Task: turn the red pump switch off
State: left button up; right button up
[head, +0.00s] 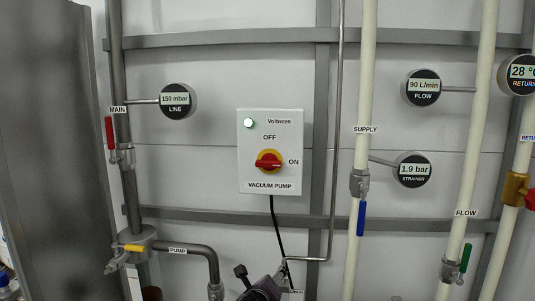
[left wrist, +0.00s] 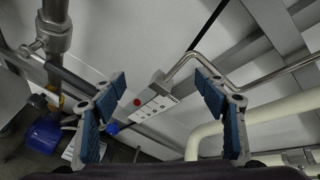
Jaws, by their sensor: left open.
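In the head view a white vacuum pump box (head: 271,199) hangs on the wall at the middle. Its red pump switch (head: 268,162) sits on a yellow disc, its handle lying level in line with the ON label at right. The OFF label is above it. A pale green lamp (head: 249,122) at the box's top left looks lit. In the left wrist view my left gripper (left wrist: 163,90) is open, its blue-padded fingers wide apart with nothing between them. A small white box with a red spot (left wrist: 137,102) shows beyond them; I cannot tell whether it is the pump box. My right gripper is not seen.
A red-handled valve (head: 109,133) on the main pipe is left of the box. The supply pipe (head: 366,80) with a blue handle (head: 361,218) is right. A black cable (head: 277,228) hangs below the box. The wall just around the box is clear.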

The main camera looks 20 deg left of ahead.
pick_arm(q)
notch_tip(320, 180, up, 20)
jog(key=s+m+t+p, duration=0.1)
jog(key=m+t+p, duration=0.1)
jog(key=m, duration=0.2)
jog(key=m+t+y+p, duration=0.2)
jog(key=m+t, duration=0.1)
jog(key=m, duration=0.1)
send_near(268, 164)
jog(key=w, duration=0.1)
jog(key=shift+p+x, duration=0.85)
jog(key=shift+x, duration=3)
jog(key=shift+a+r, duration=0.1)
jog(key=shift+a, duration=0.05)
jog(key=shift+s, duration=0.1)
jog(key=c, duration=1.2)
